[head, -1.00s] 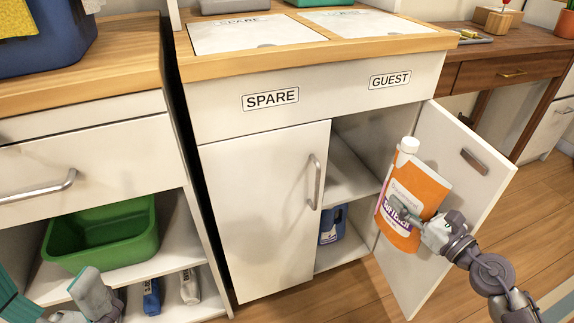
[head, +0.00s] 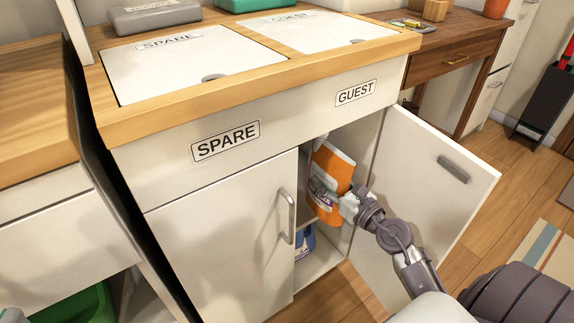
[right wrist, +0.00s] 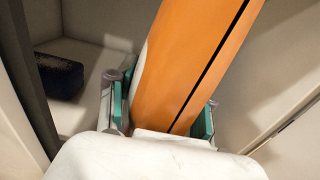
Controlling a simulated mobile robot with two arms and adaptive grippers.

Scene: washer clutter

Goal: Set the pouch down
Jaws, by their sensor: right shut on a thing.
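The orange pouch (head: 335,165) with a white cap is in the open cabinet's doorway, under the GUEST label, at about the height of the inner shelf. My right gripper (head: 330,192) is shut on it. The right wrist view shows the orange pouch (right wrist: 190,60) tilted between the two green-padded fingers (right wrist: 160,114). Only a small pale piece of what seems to be my left gripper (head: 12,315) shows at the lower left corner.
The right cabinet door (head: 425,185) stands open beside my right arm. The left door (head: 225,235) is shut. A blue container (head: 304,242) stands on the cabinet's lower level, with bare floor of that level beside it. A green tub (head: 80,308) is at lower left.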

